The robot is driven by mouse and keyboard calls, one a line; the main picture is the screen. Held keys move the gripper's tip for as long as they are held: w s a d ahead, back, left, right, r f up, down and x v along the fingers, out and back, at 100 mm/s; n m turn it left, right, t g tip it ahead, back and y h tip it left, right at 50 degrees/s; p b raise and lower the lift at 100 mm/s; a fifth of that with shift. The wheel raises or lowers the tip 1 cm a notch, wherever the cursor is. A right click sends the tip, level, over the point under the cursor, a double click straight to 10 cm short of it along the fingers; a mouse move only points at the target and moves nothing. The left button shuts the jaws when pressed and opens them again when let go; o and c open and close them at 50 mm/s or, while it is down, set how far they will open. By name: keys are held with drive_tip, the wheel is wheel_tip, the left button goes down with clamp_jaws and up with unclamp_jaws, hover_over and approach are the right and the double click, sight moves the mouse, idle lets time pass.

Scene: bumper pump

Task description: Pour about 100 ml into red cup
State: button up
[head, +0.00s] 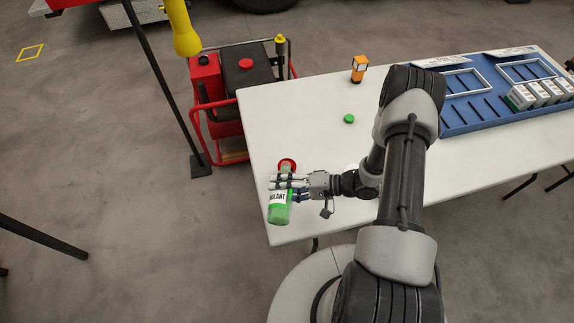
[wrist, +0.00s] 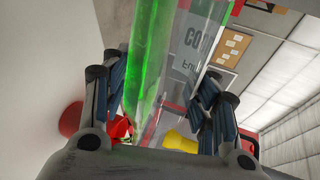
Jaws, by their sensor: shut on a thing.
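My gripper (head: 290,187) is shut around a clear bottle of green coolant (head: 279,212); the bottle also fills the upper middle of the wrist view (wrist: 150,55). The bottle lies far over on its side, green liquid along its lower side and clear space above. Its far end points towards the red cup (head: 287,162), which stands on the white table near its left edge. The cup shows at lower left in the wrist view (wrist: 71,118). The bottle's mouth is hidden, and I cannot tell whether liquid is flowing.
A green cap (head: 349,118) lies on the white table (head: 310,120). An orange-and-black lamp-like object (head: 359,68) stands at the back edge. A blue tray (head: 485,115) with white frames and boxes is at right. A red-framed machine (head: 240,85) stands beside the table.

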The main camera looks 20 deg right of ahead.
wheel_tip(320, 180, down, 2)
drive_tip(key=shift+s+f+n+t+b, duration=0.2)
drive_tip(key=shift+n+t+b, duration=0.3)
drive_tip(key=shift+n+b, duration=0.45)
drive_tip(key=shift+a, duration=0.1)
drive_tip(key=shift+s+f+n+t+b, duration=0.15)
drive_tip(key=shift+f+n+t+b, duration=0.15)
drive_tip(key=shift+f+n+b, duration=0.2)
drive_tip(key=shift+r, duration=0.1)
idle(0.9)
